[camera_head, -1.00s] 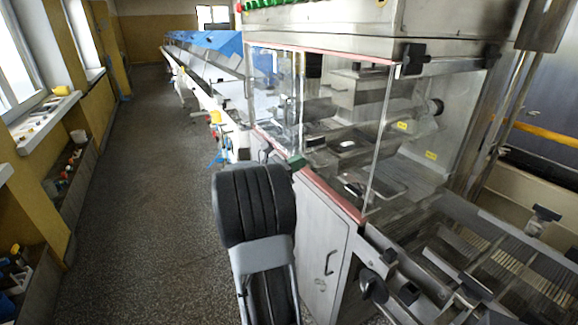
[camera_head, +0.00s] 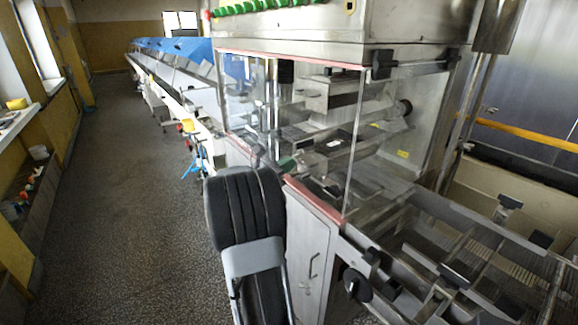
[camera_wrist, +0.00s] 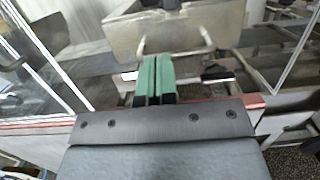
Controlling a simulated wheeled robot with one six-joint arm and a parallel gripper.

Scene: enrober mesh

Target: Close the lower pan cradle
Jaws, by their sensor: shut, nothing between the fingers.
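The enrober machine (camera_head: 415,60) stands at the right in the head view, with clear panels around its inside. My gripper (camera_wrist: 155,72) shows in the wrist view with its two green fingers together and nothing between them. The fingers point at a grey metal box-like part (camera_wrist: 185,32) with a bent tube handle (camera_wrist: 208,40) in front of it. I cannot tell whether the fingers touch this part, or whether it is the lower pan cradle. In the head view my black arm hides most of the gripper; only a bit of green shows beside the machine's red-edged sill.
A clear panel (camera_head: 355,140) stands at the machine's front corner. A wire mesh conveyor (camera_head: 490,255) with metal bars extends at the lower right. A long line with blue covers (camera_head: 180,50) runs to the back. The speckled floor (camera_head: 120,200) at the left is clear.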

